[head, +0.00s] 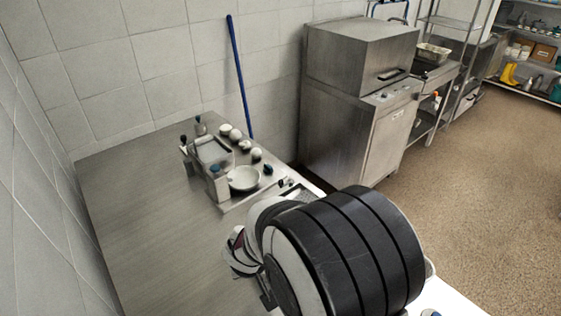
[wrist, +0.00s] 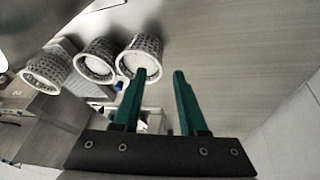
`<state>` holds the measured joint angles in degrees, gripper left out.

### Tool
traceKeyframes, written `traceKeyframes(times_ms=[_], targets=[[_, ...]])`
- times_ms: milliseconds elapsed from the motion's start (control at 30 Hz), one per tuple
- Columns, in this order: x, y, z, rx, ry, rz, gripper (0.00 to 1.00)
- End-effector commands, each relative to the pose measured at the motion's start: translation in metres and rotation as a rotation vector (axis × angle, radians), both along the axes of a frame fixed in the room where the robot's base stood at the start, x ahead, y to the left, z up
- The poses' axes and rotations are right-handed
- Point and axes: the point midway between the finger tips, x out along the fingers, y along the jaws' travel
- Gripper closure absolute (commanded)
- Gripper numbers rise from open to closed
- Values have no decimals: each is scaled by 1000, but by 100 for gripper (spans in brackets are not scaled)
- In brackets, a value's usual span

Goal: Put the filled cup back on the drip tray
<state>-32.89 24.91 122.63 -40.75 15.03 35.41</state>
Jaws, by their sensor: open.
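In the wrist view, several white-rimmed perforated cups stand in a row: one at the left (wrist: 47,72), one in the middle (wrist: 96,60) and one at the right (wrist: 140,56). I cannot tell which is the filled cup; their pale insides are unclear. My gripper (wrist: 161,74) has two green fingers, apart, with nothing visible between them. Its left fingertip overlaps the lower edge of the right cup in the picture; I cannot tell whether they touch. A grey gridded surface behind the cups may be the drip tray, but this is uncertain. In the head view my arm hides the gripper.
In the head view, a steel counter (head: 140,215) has wide free room at left. A white bowl (head: 243,178) and several small round white things stand near its back right edge. A blue pole (head: 239,75) leans on the wall. A steel cabinet (head: 345,110) stands beyond.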

Motion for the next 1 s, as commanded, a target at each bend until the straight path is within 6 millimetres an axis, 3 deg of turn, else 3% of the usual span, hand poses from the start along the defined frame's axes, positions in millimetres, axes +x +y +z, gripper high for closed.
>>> traceKeyframes(times_ms=[433, 700, 733, 933, 1000], targets=[[34, 13, -60, -2, 3, -2, 58], [38, 14, -67, 0, 1, -4, 58], [38, 14, -67, 0, 1, -4, 60], [38, 14, -67, 0, 1, -4, 96], [38, 14, -67, 0, 2, -4, 100]])
